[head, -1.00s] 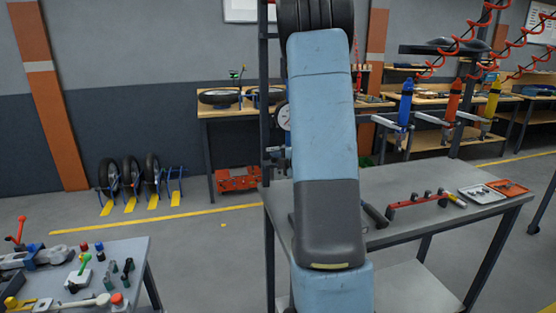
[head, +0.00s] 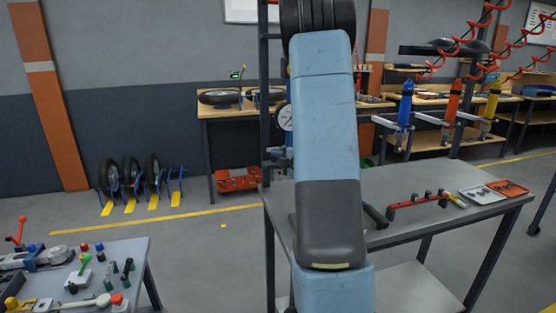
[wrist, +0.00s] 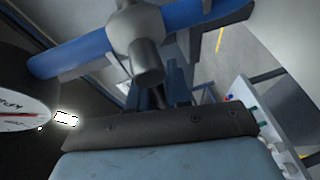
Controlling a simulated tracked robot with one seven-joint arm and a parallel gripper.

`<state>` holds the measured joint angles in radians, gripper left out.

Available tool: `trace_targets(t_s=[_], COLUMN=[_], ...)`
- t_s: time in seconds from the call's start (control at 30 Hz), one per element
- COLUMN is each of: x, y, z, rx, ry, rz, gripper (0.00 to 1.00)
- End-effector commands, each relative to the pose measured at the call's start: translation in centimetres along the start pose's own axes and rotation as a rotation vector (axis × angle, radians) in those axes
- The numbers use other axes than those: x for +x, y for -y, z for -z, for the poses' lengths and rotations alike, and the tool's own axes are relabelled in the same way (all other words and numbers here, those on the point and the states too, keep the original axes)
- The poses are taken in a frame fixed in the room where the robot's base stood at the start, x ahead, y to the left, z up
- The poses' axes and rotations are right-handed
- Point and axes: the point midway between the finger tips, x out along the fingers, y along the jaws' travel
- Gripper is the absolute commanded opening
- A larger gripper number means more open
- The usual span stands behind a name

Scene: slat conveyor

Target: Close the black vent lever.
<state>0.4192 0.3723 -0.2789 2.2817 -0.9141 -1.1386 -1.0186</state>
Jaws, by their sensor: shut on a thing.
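My gripper (wrist: 160,130) shows in the wrist view as a dark plate and light-blue housing along the bottom edge. It is shut; its fingertips are mostly hidden behind the plate. The black vent lever is hard to make out; only dark parts show just beyond the plate, where the gripper is closed. Above them is a grey round hub with a blue bar (wrist: 75,58) across it. A dial gauge (wrist: 18,112) marked kPa is close at the left. In the head view my arm hides the gripper and lever, and the gauge (head: 286,117) shows left of the arm.
Another table (head: 135,262) at the lower left holds several small parts. Open floor lies between them.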

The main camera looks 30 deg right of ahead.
Motion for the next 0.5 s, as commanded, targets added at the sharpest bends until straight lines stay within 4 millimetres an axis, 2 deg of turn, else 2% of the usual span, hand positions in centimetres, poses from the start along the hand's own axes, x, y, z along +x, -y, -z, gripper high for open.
trace_targets(t_s=[0.03, 0.23, 0.5], x=[-0.08, -0.05, -0.2], y=[0.28, 0.18, 0.09], z=[-0.04, -0.02, -0.02], rx=[0.004, 0.002, 0.001], ry=[0.002, 0.001, 0.001], rz=[0.006, 0.004, 0.002], gripper=[0.21, 0.39, 0.39])
